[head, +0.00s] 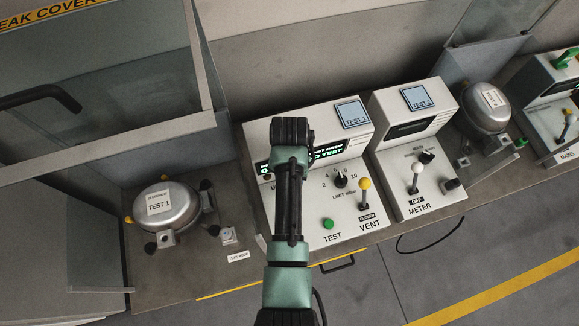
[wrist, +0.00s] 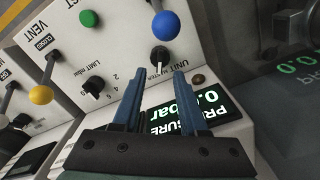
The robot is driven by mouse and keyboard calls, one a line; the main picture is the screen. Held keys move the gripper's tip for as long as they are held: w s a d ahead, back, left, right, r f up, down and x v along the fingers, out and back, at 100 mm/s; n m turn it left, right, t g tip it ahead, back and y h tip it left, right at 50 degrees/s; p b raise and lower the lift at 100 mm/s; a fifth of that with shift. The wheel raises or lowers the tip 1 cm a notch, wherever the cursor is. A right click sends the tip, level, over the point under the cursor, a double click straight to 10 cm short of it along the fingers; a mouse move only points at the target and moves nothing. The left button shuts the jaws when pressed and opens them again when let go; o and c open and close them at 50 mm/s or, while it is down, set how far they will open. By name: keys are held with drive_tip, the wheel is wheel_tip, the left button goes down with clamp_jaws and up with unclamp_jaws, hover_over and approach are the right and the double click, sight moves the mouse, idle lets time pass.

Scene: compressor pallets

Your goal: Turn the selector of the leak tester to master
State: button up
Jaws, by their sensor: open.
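The leak tester (head: 310,215) is a pale box with a lit display; my arm covers part of it in the head view. The knob is hidden behind my arm in the head view.
The limit knob (head: 341,180), yellow-ball vent lever (head: 364,187) and green test button (head: 328,224) are to the right. A TEST 1 compressor (head: 178,212) is left; a meter box (head: 416,165) is right.

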wheel_tip(320, 180, up, 8)
drive_tip(key=shift+b, duration=0.45)
idle(0.3)
drive_tip(key=w+r+t+b, duration=0.1)
drive_tip(key=w+r+t, duration=0.35)
drive_tip(key=r, duration=0.45)
drive_tip(key=w+r+n+t+b, duration=0.1)
drive_tip(key=w+r+t, duration=0.3)
drive_tip(key=w+r, duration=0.3)
drive_tip(key=w+r+t, duration=0.4)
drive_tip(key=r+t, duration=0.1)
drive_tip(key=r, duration=0.5)
drive_tip(key=s+r+n+t+b, duration=0.1)
drive_tip(key=s+r+t, duration=0.15)
drive_tip(key=r, duration=0.65)
drive_tip(key=s+r+t+b, duration=0.15)
drive_tip(key=r+t, duration=0.25)
drive_tip(key=r, duration=0.6)
drive_tip(key=s+r+t, duration=0.7)
drive_tip(key=s+r, duration=0.7)
drive_tip(key=shift+d+r+n, duration=0.15)
drive_tip(key=shift+d+n, duration=0.15)
drive_tip(key=shift+d, duration=0.1)
drive_tip(key=shift+s, duration=0.1)
